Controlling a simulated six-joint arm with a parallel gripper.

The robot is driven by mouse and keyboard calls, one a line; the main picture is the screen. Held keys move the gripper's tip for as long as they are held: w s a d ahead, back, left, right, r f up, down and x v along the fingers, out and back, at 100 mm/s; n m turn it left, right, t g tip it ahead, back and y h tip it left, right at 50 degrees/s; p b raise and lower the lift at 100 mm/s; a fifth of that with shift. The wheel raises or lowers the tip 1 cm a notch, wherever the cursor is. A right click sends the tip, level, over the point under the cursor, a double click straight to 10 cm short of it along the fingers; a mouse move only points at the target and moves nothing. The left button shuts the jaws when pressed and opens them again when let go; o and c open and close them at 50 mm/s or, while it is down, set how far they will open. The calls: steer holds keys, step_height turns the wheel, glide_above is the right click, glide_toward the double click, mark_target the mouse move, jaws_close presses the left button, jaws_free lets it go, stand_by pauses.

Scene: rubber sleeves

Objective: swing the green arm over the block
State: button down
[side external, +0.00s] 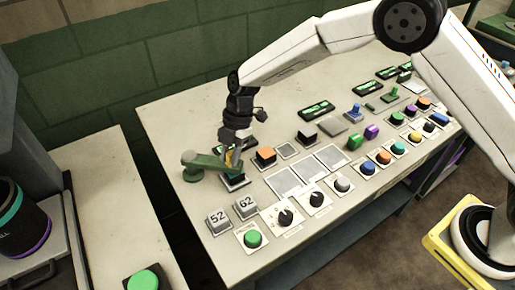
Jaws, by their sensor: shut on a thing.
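The green arm (207,161) is a flat bar at the left end of the white bench. It runs from a round green post (192,172) rightward to my gripper (232,158). My gripper points down and is shut at the bar's free end, where a small orange-yellow part (229,157) shows between the fingers. The exact contact is partly hidden by the fingers. Below the gripper is a dark-edged pad (235,183) with a pale top. An orange-topped block (265,154) sits on a dark base just right of my gripper. I cannot tell which block the task names.
Number blocks marked 52 (218,218) and 62 (244,205) stand in front. Grey panels (285,182), black knobs (285,216) and a green button (252,238) lie to the right and front. Several coloured buttons fill the right side. The bench's far left corner is clear.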

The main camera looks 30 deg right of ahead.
steer(key=shift+w+d, duration=0.2)
stand_by(0.3)
steer(key=shift+c, duration=2.4)
jaws_free()
steer(key=shift+r, duration=0.1)
steer(key=v, duration=0.7)
steer(key=shift+w+r, duration=0.15)
steer(key=shift+r, duration=0.15)
steer(key=shift+d, duration=0.15)
